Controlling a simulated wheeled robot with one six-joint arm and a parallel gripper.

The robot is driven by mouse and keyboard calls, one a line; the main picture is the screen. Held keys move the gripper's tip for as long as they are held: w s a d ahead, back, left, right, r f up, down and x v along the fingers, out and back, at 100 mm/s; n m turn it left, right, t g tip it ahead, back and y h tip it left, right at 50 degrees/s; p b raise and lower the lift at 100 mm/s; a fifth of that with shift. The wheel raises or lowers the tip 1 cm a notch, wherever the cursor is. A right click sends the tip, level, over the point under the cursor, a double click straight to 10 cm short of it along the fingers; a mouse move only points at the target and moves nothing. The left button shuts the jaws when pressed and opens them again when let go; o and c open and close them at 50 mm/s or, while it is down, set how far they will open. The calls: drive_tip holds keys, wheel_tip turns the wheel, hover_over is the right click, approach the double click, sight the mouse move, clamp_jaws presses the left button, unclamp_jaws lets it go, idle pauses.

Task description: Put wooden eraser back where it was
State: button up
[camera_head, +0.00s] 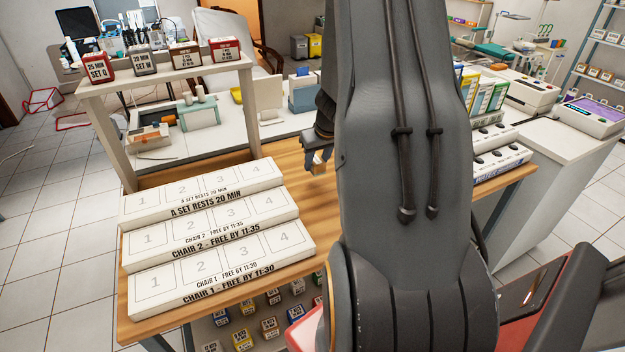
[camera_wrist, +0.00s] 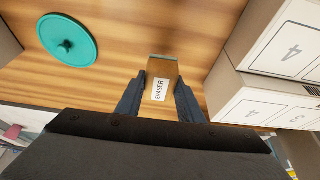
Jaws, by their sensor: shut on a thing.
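The wooden eraser (camera_wrist: 161,72) is a small brown block with a white label reading "ERASER". It sits between the two fingers of my gripper (camera_wrist: 160,95) in the wrist view, and the fingers are shut on it. In the head view my gripper (camera_head: 318,165) is above the wooden table (camera_head: 290,160), to the right of the numbered white steps, partly hidden by my arm. Whether the eraser touches the table is not clear.
A teal round lid (camera_wrist: 68,40) with a knob lies on the table. Numbered white steps (camera_head: 222,240) fill the table's left part, beside a raised shelf (camera_head: 165,72) with several labelled boxes. White racks (camera_head: 502,162) stand at the right. Bare wood lies around the eraser.

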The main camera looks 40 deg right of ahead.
drive_tip(key=shift+f+b, duration=1.45)
drive_tip(key=shift+f, duration=1.9)
drive_tip(key=shift+f, duration=0.1)
drive_tip(key=o, duration=1)
